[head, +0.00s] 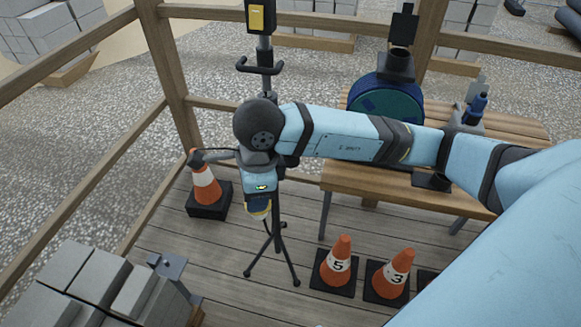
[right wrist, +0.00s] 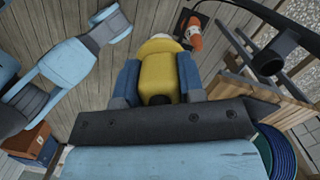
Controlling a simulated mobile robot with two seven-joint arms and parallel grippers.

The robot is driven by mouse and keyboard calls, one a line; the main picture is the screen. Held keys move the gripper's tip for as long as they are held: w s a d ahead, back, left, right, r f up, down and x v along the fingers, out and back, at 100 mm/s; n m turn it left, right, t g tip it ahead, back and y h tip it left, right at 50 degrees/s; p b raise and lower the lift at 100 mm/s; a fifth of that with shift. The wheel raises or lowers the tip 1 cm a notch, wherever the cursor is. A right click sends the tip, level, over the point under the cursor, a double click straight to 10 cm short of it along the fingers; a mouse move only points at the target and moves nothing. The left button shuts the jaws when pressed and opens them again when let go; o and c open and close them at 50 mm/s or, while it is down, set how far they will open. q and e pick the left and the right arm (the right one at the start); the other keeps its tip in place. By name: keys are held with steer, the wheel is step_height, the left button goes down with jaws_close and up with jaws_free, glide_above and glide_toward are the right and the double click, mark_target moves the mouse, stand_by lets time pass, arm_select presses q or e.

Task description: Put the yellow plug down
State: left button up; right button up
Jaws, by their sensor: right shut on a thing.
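My right gripper (head: 258,200) points down in front of the tripod stand, its body covering part of the stand. It is shut on the yellow plug (right wrist: 158,72). In the right wrist view the plug sits between the two blue fingers of my right gripper (right wrist: 158,82), with a paler end beyond them. In the head view only a small part of the plug (head: 262,212) shows below the gripper. It appears to be held in the air above the plank floor.
Below are a black tripod (head: 276,240) and cones marked 5 (head: 339,262) and 3 (head: 394,274). Another cone (head: 206,187) stands left. Grey blocks (head: 90,275) fill the lower left. Wooden rails border the deck.

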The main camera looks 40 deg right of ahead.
steer(key=shift+s+f+m, duration=0.1)
steer(key=shift+f+m, duration=0.05)
steer(key=shift+m, duration=0.25)
steer(key=w+d+f+t+h+p, duration=0.1)
steer(key=w+d+f+t+h, duration=0.15)
steer(key=w+d, duration=1.25)
steer(key=shift+h, duration=0.25)
steer(key=d+f, duration=0.1)
steer(key=f, duration=0.2)
steer(key=d+f, duration=0.1)
steer(key=f, duration=0.1)
steer(key=shift+d+f, duration=0.1)
steer(key=shift+d, duration=0.2)
steer(key=shift+w+d+r+g+y+p, duration=0.25)
steer(key=shift+g+y+p, duration=0.05)
steer(key=shift+g+y, duration=0.1)
steer(key=shift+w+d+r+g+y+p, duration=0.1)
steer(key=shift+w+d+g+y+p, duration=0.25)
steer(key=shift+g+y, duration=0.45)
steer(key=shift+d+y, duration=0.1)
steer(key=shift+y, duration=0.2)
steer(key=shift+f, duration=0.85)
arm_select(q)
steer(key=shift+s+a+r, duration=0.1)
steer(key=shift+r, duration=0.1)
